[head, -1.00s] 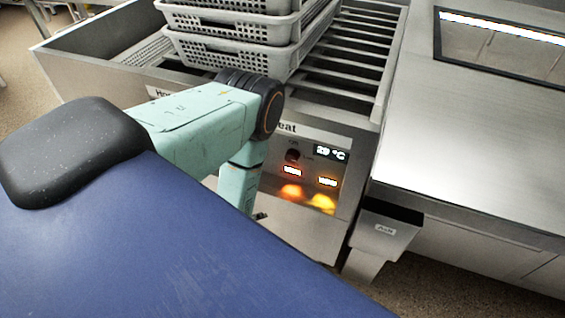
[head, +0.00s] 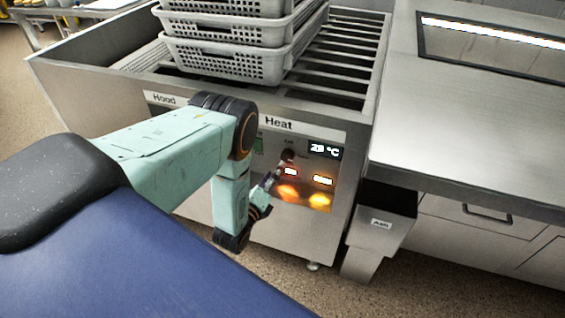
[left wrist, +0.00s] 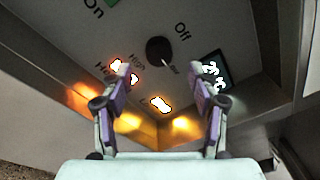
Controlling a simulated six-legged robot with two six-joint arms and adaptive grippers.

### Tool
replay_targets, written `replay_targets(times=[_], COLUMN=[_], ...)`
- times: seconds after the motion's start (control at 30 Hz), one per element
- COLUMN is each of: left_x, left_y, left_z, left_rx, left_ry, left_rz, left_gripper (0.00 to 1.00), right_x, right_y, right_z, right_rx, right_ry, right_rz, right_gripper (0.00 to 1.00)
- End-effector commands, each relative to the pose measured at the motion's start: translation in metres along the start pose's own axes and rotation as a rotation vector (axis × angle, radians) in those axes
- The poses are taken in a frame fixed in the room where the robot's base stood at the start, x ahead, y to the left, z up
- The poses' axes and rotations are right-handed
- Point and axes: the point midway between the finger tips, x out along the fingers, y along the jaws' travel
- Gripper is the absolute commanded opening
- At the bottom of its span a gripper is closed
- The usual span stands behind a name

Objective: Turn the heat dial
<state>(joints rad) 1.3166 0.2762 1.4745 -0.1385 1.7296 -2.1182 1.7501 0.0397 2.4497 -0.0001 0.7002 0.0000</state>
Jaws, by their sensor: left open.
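The heat dial (head: 288,156) is a small dark round knob on the metal control panel, under the "Heat" label and left of a display reading about 23 °C. In the left wrist view the dial (left wrist: 159,50) shows black with a pale pointer line, with "Off" and "High" printed around it. My left gripper (head: 277,174) is just below and left of the dial in the head view. In the left wrist view my left gripper (left wrist: 158,90) is open, its two fingers wide apart, with the dial ahead between them and not touched. My right gripper is not in view.
Two lit indicators and orange glowing lamps (head: 318,199) sit below the dial. Grey perforated baskets (head: 225,60) are stacked on the slatted rack above. A steel counter (head: 480,140) and a small metal bin (head: 381,232) stand to the right.

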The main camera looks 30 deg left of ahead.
Motion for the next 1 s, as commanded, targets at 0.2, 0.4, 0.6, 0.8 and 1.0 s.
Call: replay_targets(times=[0.2, 0.4, 0.6, 0.8, 1.0], left_x=[0.035, 0.054, 0.058, 0.058, 0.058], left_y=[0.001, 0.001, 0.001, 0.0, 0.001], left_z=[-0.001, -0.001, -0.001, -0.001, -0.001], left_rx=[-0.002, -0.003, -0.003, -0.003, -0.003], left_ry=[-0.002, 0.0, 0.001, 0.001, 0.001], left_rz=[-0.002, 0.0, 0.002, 0.002, 0.002], left_gripper=[0.61, 0.61, 0.61, 0.57, 0.4], right_x=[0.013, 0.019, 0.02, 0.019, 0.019], right_y=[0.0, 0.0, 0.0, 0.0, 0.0], right_z=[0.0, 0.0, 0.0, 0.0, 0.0], right_rx=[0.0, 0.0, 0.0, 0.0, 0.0], right_ry=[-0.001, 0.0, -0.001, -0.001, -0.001], right_rz=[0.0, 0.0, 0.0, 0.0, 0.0], right_gripper=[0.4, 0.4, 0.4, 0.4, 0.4])
